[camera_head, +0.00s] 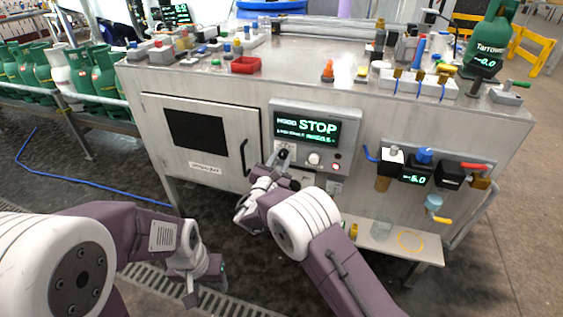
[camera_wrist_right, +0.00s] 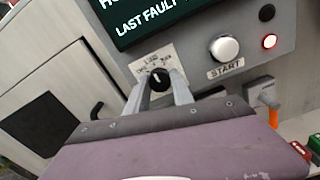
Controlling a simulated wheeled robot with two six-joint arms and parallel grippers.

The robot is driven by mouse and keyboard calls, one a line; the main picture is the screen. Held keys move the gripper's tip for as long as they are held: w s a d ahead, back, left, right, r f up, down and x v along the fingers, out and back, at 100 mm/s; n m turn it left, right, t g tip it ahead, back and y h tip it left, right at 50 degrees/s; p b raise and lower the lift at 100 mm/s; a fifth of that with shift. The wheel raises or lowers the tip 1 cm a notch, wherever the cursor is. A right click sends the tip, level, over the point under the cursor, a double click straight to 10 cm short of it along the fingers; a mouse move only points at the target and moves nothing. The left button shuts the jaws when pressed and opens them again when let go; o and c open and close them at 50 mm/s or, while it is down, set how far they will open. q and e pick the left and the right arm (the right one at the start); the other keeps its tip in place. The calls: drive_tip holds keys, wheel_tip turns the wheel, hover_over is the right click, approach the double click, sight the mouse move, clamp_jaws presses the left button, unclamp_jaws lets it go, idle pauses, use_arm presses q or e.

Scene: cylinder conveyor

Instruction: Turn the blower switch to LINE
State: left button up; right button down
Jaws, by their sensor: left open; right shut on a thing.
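The blower switch is a small black knob (camera_wrist_right: 158,80) on a pale label plate (camera_wrist_right: 150,60) below the display. Words on the plate are too small to read surely. A light mark on the knob points roughly up in the right wrist view. My right gripper (camera_wrist_right: 158,92) is shut on the knob, one finger on each side. In the head view the right gripper (camera_head: 277,163) reaches the control panel (camera_head: 308,135) under the screen and partly hides the switch. My left gripper (camera_head: 207,287) is open and empty, low above the floor at the lower left.
A white START button (camera_wrist_right: 225,48) and a lit red lamp (camera_wrist_right: 270,41) sit right of the switch. A cabinet door with a black handle (camera_head: 244,157) is at the left; valves and a low shelf (camera_head: 385,243) are at the right.

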drive_tip(key=shift+f, duration=0.1)
idle(0.5)
drive_tip(key=c, duration=1.1)
unclamp_jaws()
drive_tip(key=shift+w, duration=0.1)
